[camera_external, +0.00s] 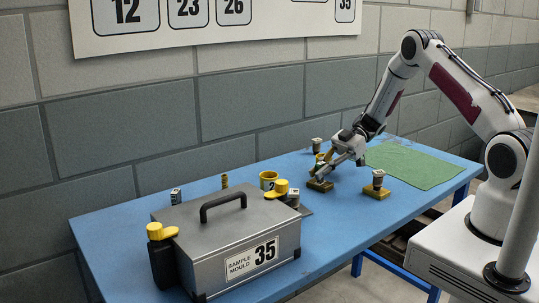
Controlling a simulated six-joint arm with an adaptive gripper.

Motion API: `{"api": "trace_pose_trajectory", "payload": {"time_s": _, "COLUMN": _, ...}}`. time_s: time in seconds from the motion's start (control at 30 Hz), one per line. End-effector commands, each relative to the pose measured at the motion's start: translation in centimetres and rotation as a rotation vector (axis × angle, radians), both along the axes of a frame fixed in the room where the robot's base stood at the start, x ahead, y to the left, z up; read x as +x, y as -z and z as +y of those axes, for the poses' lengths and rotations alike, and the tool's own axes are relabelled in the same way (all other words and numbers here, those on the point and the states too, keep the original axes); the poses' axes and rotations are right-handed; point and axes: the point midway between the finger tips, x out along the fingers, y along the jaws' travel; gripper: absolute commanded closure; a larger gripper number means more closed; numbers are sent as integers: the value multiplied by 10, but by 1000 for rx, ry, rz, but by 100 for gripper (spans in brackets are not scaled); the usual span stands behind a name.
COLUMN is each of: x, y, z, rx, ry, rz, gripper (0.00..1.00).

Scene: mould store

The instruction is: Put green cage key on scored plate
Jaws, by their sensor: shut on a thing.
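My gripper (328,169) is low over the blue table near the green mat's left edge. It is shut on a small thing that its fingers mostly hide. A flat olive-yellow block (320,185) sits right under the fingertips; I cannot tell whether the held thing touches it. I cannot make out the green cage key for certain; the held thing is too small and covered to name. No score marks can be read on any plate; a dark flat piece (305,210) shows partly behind the grey box.
A grey mould box (225,232) with a black handle and yellow latches fills the table's front left. A metal-topped piece on an olive-yellow base (376,193) stands right of my gripper. A yellow cup (268,180) and several small pieces stand behind the box. The green mat (420,165) looks bare.

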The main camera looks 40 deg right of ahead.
Motion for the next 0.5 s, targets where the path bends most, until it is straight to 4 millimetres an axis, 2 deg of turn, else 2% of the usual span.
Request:
{"api": "trace_pose_trajectory", "payload": {"time_s": 0.17, "x": 0, "y": 3, "z": 0, "rx": 0, "ry": 0, "rz": 0, "gripper": 100}}
{"api": "trace_pose_trajectory", "payload": {"time_s": 0.2, "x": 0, "y": 3, "z": 0, "rx": 0, "ry": 0, "rz": 0, "gripper": 80}}
{"api": "trace_pose_trajectory", "payload": {"time_s": 0.23, "x": 0, "y": 3, "z": 0, "rx": 0, "ry": 0, "rz": 0, "gripper": 73}}
{"api": "trace_pose_trajectory", "payload": {"time_s": 0.5, "x": 0, "y": 3, "z": 0, "rx": 0, "ry": 0, "rz": 0, "gripper": 73}}
